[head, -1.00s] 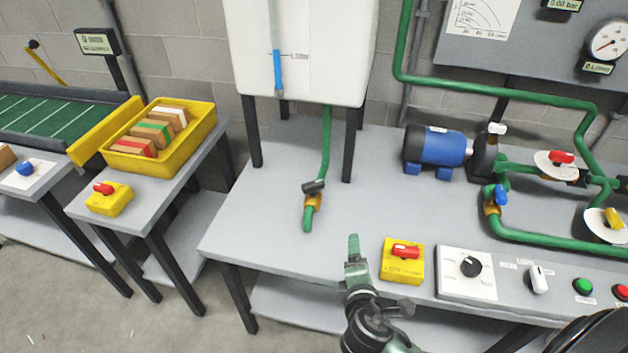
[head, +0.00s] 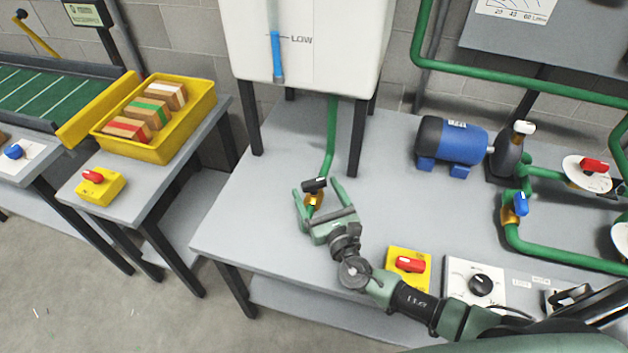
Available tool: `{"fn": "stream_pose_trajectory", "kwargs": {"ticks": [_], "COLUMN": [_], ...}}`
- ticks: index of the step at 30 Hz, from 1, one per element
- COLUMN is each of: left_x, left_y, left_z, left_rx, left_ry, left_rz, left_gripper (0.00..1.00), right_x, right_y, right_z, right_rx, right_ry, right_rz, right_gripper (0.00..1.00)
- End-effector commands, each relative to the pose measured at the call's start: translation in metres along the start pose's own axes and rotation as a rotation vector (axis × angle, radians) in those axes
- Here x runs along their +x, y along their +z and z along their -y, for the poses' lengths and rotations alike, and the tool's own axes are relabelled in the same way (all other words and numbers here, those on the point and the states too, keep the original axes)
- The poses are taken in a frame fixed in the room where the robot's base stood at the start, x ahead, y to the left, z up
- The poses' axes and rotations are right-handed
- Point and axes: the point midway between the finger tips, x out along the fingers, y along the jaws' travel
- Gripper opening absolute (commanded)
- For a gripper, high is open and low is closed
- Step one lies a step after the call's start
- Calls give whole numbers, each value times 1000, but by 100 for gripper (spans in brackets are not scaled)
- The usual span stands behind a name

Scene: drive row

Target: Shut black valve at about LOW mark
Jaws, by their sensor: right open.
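The black valve handle (head: 315,185) sits on a brass body (head: 313,201) on the green pipe below the white tank (head: 306,60). My right gripper (head: 318,190) is open, with one finger on each side of the valve. I cannot tell whether the fingers touch the handle. The end of the pipe below the valve is hidden by the gripper. The tank's sight tube (head: 277,55) shows a blue column. Its top is near the LOW mark (head: 301,39), slightly above or level with it. My left gripper is not in view.
A blue motor and pump (head: 455,143) stand on the bench right of the tank. A red-knobbed yellow box (head: 409,265) and a dial panel (head: 478,284) lie along the front edge. A yellow tray (head: 160,120) of blocks is on the left table. Tank legs flank the valve.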

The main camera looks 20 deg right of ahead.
Motion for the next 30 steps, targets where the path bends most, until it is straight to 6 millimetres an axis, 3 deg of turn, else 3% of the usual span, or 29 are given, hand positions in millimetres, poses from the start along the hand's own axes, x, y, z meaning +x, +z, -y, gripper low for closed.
{"fn": "stream_pose_trajectory", "kwargs": {"ticks": [6,16,23,30], "left_x": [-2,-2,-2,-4], "left_y": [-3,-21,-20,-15], "left_z": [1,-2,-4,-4], "left_rx": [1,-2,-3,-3], "left_ry": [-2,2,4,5], "left_rz": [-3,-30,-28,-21], "left_gripper": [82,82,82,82], "right_x": [25,29,29,28], "right_y": [1,0,0,0], "right_z": [0,0,0,0], "right_rx": [2,4,4,7], "right_ry": [-1,-1,-2,-25], "right_rz": [0,-1,-1,-1], "right_gripper": [82,82,19,20]}}
